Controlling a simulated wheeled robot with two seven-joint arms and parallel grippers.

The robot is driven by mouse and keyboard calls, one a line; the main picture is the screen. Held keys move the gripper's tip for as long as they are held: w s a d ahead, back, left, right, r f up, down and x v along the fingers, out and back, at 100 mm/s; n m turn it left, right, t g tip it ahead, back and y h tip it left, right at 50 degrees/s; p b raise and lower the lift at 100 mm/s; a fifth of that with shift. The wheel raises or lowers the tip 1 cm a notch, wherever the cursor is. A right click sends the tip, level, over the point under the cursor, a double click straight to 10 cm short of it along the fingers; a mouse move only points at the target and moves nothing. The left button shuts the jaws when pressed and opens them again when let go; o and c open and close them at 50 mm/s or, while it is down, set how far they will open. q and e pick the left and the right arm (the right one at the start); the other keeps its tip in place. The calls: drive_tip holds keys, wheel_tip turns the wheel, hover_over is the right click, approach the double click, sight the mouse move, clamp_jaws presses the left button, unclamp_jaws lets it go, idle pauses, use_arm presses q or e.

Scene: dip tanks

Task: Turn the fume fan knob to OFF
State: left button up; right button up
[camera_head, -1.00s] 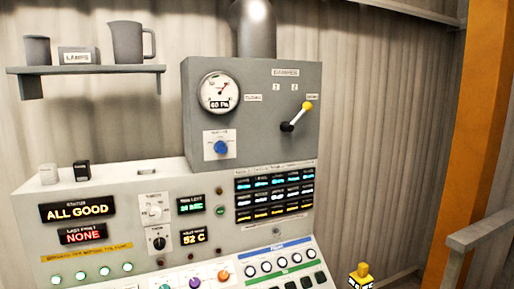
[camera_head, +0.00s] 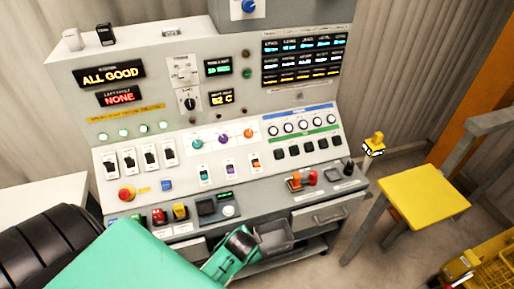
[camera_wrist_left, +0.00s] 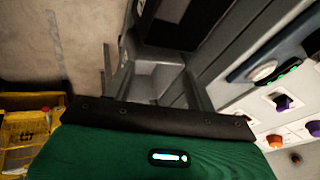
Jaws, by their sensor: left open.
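A round blue knob (camera_head: 248,6) on a white plate shows at the top edge of the head view, on the lower face of the grey damper box (camera_head: 300,10). It may be the fume fan knob, but its label is too small to read. A white knob (camera_head: 183,74) and a black knob (camera_head: 189,103) sit lower on the upright panel. My left gripper (camera_head: 240,246) is open in front of the console's lower edge, well below these knobs. My right gripper is not in view.
The sloped console (camera_head: 110,172) carries switches, small coloured knobs and a red emergency button (camera_head: 127,194). A grey bin (camera_head: 275,240) is near my left gripper.

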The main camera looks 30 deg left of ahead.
use_arm(q)
drive_tip(key=w+a+r+m+t+y, duration=0.1)
drive_tip(key=w+a+r+m+t, duration=0.1)
drive_tip(key=w+r, duration=0.45)
drive_tip(key=w+a+r+m+t+y, duration=0.1)
drive_tip(key=w+a+r+m+y, duration=0.15)
drive_tip(key=w+r, duration=0.45)
drive_tip(key=m+t+y+p, duration=0.35)
drive_tip(key=m+y, duration=0.55)
drive_tip(key=m, duration=0.3)
approach(251, 9)
drive_tip(key=shift+g, duration=0.25)
drive_tip(key=p+x, duration=0.1)
drive_tip(key=x, duration=0.1)
drive_tip(key=p+x, duration=0.2)
drive_tip(key=x, duration=0.1)
drive_tip(key=p+x, duration=0.1)
drive_tip(key=x, duration=0.1)
drive_tip(key=shift+w+a+r+p, duration=0.1)
drive_tip(key=shift+w+r+p, duration=0.05)
drive_tip(key=shift+r+p, duration=0.2)
drive_tip(key=shift+x, duration=0.85)
drive_tip(key=shift+f, duration=0.15)
drive_tip(key=c, duration=1)
